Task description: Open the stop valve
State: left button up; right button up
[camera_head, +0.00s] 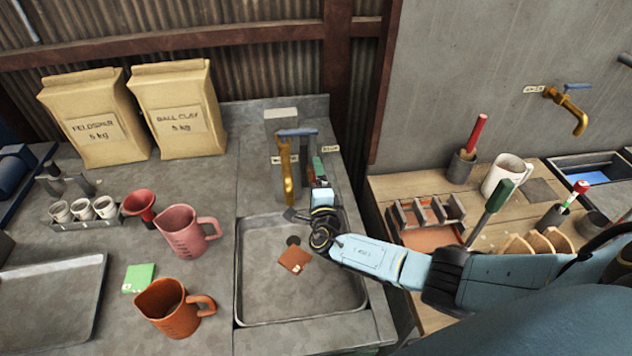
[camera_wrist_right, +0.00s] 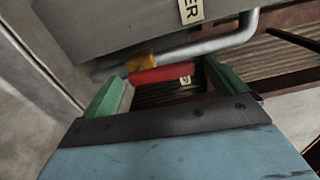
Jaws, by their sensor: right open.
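The stop valve shows in the wrist view as a red lever (camera_wrist_right: 160,75) beside a brass-coloured body (camera_wrist_right: 140,60) on a grey pipe (camera_wrist_right: 215,45). My right gripper (camera_wrist_right: 167,86) is open, with its green fingers on either side of the red lever; whether they touch it I cannot tell. In the head view my right gripper (camera_head: 315,170) is behind the sink, right of the brass tap (camera_head: 287,170) with a blue lever. The valve is mostly hidden there by the gripper. My left gripper is in neither view.
The sink (camera_head: 255,312) holds a brown square piece (camera_head: 295,260). Left of it stand a pink jug (camera_head: 183,235) and an orange-brown jug (camera_head: 168,308). A wooden bench (camera_head: 385,190) with tools is to the right. A cream label (camera_wrist_right: 191,10) ending in "ER" hangs above the pipe.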

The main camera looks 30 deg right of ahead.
jog(key=shift+s, duration=0.1)
jog(key=p+v, duration=0.2)
jog(key=v, duration=1.1)
jog(key=shift+s+a, duration=0.1)
